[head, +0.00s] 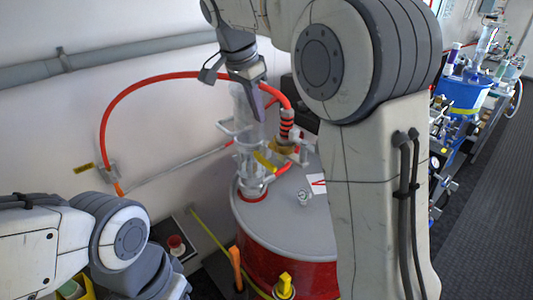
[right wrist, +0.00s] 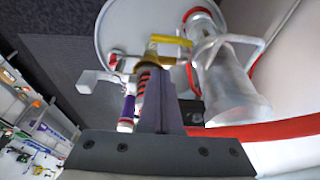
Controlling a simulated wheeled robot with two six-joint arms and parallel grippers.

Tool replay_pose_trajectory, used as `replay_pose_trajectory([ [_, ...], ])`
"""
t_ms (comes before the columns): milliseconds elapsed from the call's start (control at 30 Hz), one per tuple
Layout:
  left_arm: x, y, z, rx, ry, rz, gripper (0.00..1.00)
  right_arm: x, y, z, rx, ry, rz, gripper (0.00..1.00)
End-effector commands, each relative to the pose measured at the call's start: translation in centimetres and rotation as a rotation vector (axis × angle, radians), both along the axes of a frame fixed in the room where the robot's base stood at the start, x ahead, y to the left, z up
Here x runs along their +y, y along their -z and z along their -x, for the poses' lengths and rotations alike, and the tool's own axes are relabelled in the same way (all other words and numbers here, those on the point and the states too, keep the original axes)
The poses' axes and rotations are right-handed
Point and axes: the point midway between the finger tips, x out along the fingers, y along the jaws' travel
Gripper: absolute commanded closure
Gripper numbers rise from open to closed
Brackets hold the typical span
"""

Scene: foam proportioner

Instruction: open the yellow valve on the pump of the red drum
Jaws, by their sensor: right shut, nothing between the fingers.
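The red drum (head: 275,268) has a grey lid (head: 290,205) and stands below my right arm. The pale, partly see-through pump (head: 247,165) rises from the lid. The yellow valve handle (head: 265,162) sits low on the pump's side, near the red-banded hose end (head: 287,125). In the right wrist view the yellow handle (right wrist: 170,40) lies beyond the fingertips, beside the clear pump body (right wrist: 230,85). My right gripper (head: 268,112) is shut and empty, pointing down above the handle and apart from it. My left gripper is out of view; only my left arm shows.
A red hose (head: 130,92) arches along the white wall to the pump. A red button (head: 175,242) and an orange handle (head: 236,262) are left of the drum. A blue drum (head: 463,92) and other equipment stand at the far right. Dark floor is clear there.

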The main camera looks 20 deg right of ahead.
Motion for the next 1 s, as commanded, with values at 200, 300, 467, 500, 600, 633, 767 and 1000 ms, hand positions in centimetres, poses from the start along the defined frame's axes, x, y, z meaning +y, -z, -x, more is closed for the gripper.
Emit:
replay_pose_trajectory([
  [200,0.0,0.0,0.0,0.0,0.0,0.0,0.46,0.0,0.3,0.0,0.001,-0.003,-0.001,1.0],
  [300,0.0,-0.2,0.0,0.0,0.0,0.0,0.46,-0.3,1.1,-0.1,0.003,-0.003,0.0,1.0],
  [467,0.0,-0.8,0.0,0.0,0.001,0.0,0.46,-1.0,3.7,-0.3,0.006,-0.003,-0.001,1.0],
  [500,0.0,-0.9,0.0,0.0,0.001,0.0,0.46,-1.3,4.6,-0.3,0.007,-0.002,-0.001,1.0],
  [600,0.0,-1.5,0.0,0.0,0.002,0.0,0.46,-1.8,6.7,-0.6,0.007,-0.003,-0.001,1.0],
  [633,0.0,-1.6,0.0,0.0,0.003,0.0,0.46,-2.0,7.3,-0.6,0.006,-0.004,-0.002,1.0],
  [767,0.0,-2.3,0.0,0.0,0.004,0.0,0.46,-2.7,9.8,-0.8,0.005,-0.003,-0.001,1.0],
  [1000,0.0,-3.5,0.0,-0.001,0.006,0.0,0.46,-2.6,12.9,-0.9,0.003,-0.005,-0.001,1.0],
])
